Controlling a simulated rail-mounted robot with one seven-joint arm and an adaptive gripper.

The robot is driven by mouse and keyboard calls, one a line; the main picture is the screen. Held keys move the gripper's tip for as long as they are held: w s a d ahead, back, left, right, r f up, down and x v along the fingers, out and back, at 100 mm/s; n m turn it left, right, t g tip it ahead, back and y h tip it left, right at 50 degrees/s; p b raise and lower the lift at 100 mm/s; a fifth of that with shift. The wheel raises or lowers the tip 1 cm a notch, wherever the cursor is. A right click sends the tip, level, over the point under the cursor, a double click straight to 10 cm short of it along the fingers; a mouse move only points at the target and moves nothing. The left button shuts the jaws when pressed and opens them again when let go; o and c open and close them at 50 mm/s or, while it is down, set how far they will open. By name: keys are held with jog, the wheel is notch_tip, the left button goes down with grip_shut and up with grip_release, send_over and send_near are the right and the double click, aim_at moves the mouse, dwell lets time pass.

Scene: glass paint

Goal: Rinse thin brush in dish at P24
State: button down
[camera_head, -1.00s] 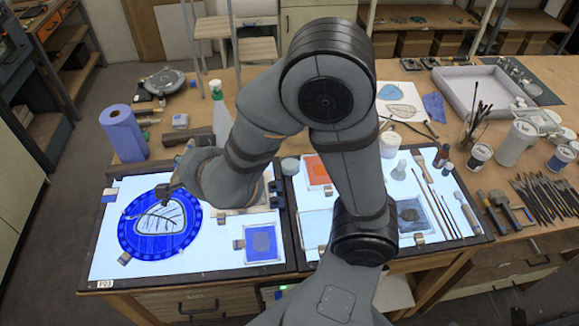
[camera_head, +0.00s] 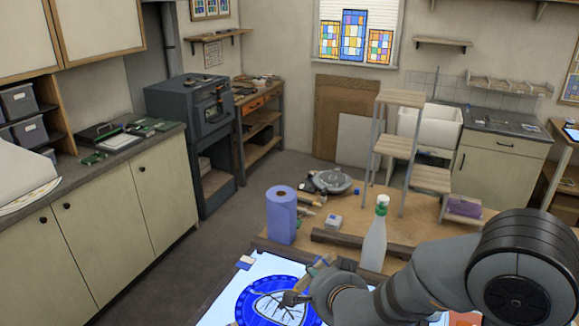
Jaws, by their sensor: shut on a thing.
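My gripper (camera_head: 289,298) is at the bottom of the view, over the blue round glass piece (camera_head: 245,309) with a white leaf shape and dark veins. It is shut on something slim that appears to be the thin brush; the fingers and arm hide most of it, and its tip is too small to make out. Whether the tip touches the glass cannot be told. No rinsing dish can be made out in this view.
A spray bottle (camera_head: 374,238) stands close behind my arm. A blue paper roll (camera_head: 281,215) stands at the bench's left end. The glass lies on a lit panel (camera_head: 222,302), partly cut off below.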

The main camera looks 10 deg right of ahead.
notch_tip(320, 180, down, 12)
jog(key=d+b, duration=0.3)
jog(key=b, duration=0.6)
notch_tip(320, 180, up, 11)
jog(key=m+p, duration=0.1)
jog(key=p, duration=0.9)
jog(key=shift+s+d+h, duration=0.2)
jog(key=shift+s+h, duration=0.2)
jog(key=shift+f, duration=0.2)
notch_tip(320, 180, down, 11)
jog(key=b, duration=1)
jog(key=shift+b, duration=0.4)
